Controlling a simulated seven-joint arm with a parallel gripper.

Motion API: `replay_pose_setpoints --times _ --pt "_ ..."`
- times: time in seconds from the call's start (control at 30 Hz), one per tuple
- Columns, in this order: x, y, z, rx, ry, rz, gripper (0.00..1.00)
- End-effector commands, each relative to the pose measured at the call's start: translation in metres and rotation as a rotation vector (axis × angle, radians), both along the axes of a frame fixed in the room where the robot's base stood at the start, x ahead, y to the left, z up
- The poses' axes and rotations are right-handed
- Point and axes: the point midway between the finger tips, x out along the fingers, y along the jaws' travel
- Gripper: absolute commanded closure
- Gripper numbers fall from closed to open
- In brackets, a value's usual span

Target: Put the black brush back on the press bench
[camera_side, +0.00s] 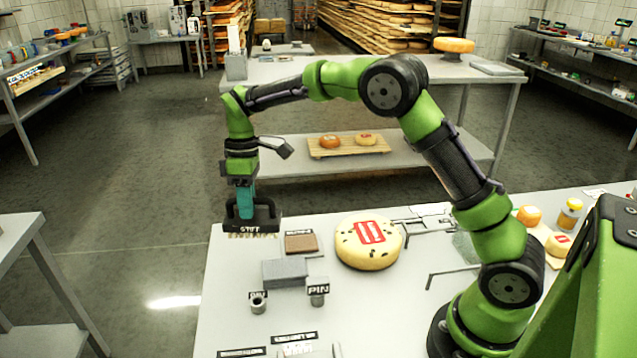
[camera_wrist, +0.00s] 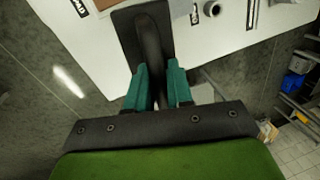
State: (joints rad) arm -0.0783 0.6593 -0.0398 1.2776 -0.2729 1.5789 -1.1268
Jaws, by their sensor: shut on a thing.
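My gripper (camera_side: 243,209) is shut on the handle of the black brush (camera_side: 265,217), at the far left corner of the white bench (camera_side: 228,300). The brush is a black block with a raised handle, pale lettering on its side and tan bristles below. It looks about level. I cannot tell whether the bristles touch the bench top. In the wrist view my teal fingers (camera_wrist: 161,92) pinch the dark handle of the brush (camera_wrist: 127,30), with the bench edge close by. No label in view tells me which table is the press bench.
A brown pad (camera_side: 301,243), a grey block (camera_side: 285,272) and a small cup (camera_side: 258,303) lie near the brush. A large speckled cheese wheel (camera_side: 362,254) with a red label is right of them. A second table (camera_side: 285,70) with cheeses stands behind. Floor lies left of the bench.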

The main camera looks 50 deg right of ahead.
Motion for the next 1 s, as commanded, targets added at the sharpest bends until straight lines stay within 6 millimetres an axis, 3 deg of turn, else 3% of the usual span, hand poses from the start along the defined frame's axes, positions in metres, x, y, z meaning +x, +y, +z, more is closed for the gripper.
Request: replay_pose_setpoints --times 0.13,0.37,0.6,1.0 --pt "0.021 0.015 0.004 -0.001 -0.004 0.079 1.00" --pt "0.028 0.017 0.015 -0.001 0.000 0.131 1.00" --pt "0.027 0.017 -0.029 0.000 0.000 0.144 1.00" --pt "0.027 0.017 -0.076 -0.001 -0.001 0.143 1.00"
